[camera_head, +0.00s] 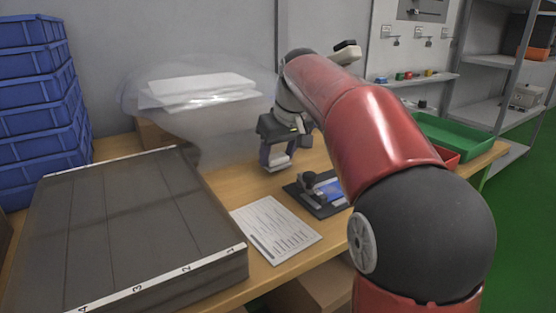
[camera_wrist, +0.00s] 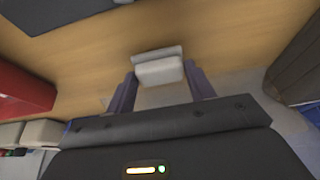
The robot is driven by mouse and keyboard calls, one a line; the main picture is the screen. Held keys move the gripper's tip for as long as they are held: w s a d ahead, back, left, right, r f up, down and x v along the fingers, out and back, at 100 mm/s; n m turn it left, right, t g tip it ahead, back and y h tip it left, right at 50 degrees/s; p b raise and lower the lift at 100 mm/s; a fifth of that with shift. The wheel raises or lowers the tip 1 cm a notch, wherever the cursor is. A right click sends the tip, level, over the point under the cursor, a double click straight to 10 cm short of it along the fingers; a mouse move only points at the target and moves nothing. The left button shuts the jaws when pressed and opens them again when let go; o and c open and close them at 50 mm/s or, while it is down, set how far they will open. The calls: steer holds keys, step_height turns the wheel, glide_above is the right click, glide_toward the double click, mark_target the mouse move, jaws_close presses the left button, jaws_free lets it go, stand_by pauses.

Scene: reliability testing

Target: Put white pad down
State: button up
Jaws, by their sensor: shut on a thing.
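My gripper (camera_head: 273,154) hangs over the back middle of the wooden table, pointing down. It is shut on a small white pad (camera_head: 279,163), which shows at the fingertips. In the wrist view, my gripper (camera_wrist: 161,84) has a finger on each side of the white pad (camera_wrist: 160,71), with bare wood around it. A grey edge runs along one side of the pad. I cannot tell whether the pad touches the table. A black fixture (camera_head: 318,190) with a blue patch and a dark knob stands in front and to the right of the gripper.
A dark numbered board (camera_head: 125,230) fills the left of the table (camera_head: 222,183). A printed sheet (camera_head: 277,228) lies in front. A hazy, transparent shape surrounds a white stack (camera_head: 198,88) behind. Blue crates (camera_head: 38,100) stand left; green (camera_head: 460,140) and red (camera_head: 447,157) bins stand right.

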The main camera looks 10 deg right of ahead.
steer(key=shift+f, duration=0.5)
steer(key=shift+f, duration=0.1)
steer(key=o, duration=0.9)
steer(key=shift+r, duration=0.25)
steer(key=p+v, duration=0.2)
steer(key=v, duration=0.9)
steer(key=shift+s+d+r, duration=0.1)
steer(key=shift+s+r, duration=0.15)
steer(key=shift+r, duration=0.1)
